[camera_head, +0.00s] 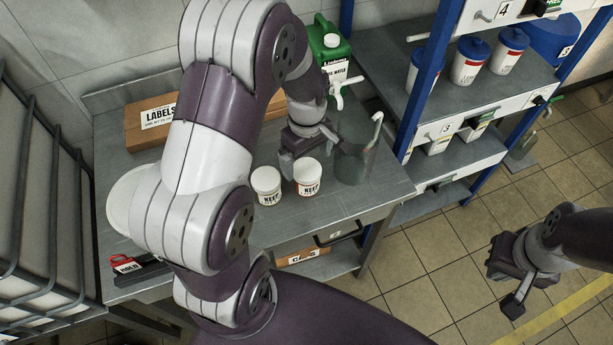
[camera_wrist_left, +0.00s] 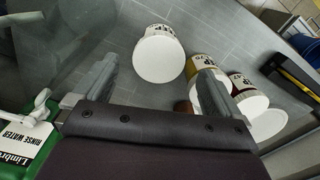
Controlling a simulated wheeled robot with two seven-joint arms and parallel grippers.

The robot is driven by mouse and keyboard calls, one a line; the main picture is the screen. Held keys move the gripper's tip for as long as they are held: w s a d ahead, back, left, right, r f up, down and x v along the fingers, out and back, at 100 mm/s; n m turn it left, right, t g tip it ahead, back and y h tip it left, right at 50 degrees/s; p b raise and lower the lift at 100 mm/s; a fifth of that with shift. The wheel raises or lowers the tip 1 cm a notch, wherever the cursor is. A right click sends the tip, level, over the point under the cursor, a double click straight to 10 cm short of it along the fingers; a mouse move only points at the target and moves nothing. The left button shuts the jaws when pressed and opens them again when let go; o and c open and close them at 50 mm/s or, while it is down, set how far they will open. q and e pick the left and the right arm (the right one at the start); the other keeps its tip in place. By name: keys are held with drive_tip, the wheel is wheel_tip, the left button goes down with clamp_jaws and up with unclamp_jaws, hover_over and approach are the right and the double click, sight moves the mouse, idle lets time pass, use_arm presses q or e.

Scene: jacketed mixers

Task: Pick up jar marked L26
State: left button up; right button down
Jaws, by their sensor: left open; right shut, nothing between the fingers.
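Two white-lidded jars stand on the grey bench in the head view, one on the left (camera_head: 266,186) and one on the right (camera_head: 307,177). Their fronts read "KEEP"; I cannot make out L26 on either. My left gripper (camera_head: 308,152) is open and points down just behind the right jar. In the left wrist view its fingers (camera_wrist_left: 155,88) are spread, with one white-lidded jar (camera_wrist_left: 158,58) ahead between them. More jars stand by the right-hand finger, one partly hidden by it (camera_wrist_left: 200,65). My right gripper (camera_head: 508,285) is shut and empty over the floor.
A grey see-through beaker (camera_head: 355,162) with a rod stands right of the jars. A green rinse-water container (camera_head: 328,45) is behind, and a "LABELS" box (camera_head: 143,122) at the left. A blue-posted shelf (camera_head: 465,90) with jars borders the bench.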

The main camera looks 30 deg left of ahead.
sight(306, 171)
use_arm(q)
drive_tip(key=shift+w+a+f, duration=0.1)
drive_tip(key=shift+w+f, duration=0.15)
drive_tip(key=shift+f, duration=0.2)
drive_tip(key=shift+w+f, duration=0.2)
drive_tip(key=shift+f, duration=0.25)
drive_tip(key=shift+s+f, duration=0.1)
drive_tip(key=shift+f, duration=0.25)
drive_tip(key=shift+s+d+f+p, duration=0.2)
drive_tip(key=shift+s+f+p, duration=0.4)
drive_tip(key=shift+f, duration=0.4)
drive_tip(key=f, duration=0.2)
drive_tip(key=shift+w+a+f, duration=0.1)
drive_tip(key=shift+w+f, duration=0.15)
drive_tip(key=shift+f, duration=0.1)
drive_tip(key=shift+w+a+f, duration=0.1)
drive_tip(key=shift+w+f, duration=0.15)
drive_tip(key=shift+s+r, duration=0.2)
drive_tip(key=shift+s, duration=0.1)
drive_tip(key=c, duration=1.2)
drive_tip(key=shift+w, duration=0.1)
drive_tip(key=shift+c, duration=0.2)
use_arm(e)
drive_tip(key=shift+s+r, duration=0.15)
drive_tip(key=shift+r, duration=0.55)
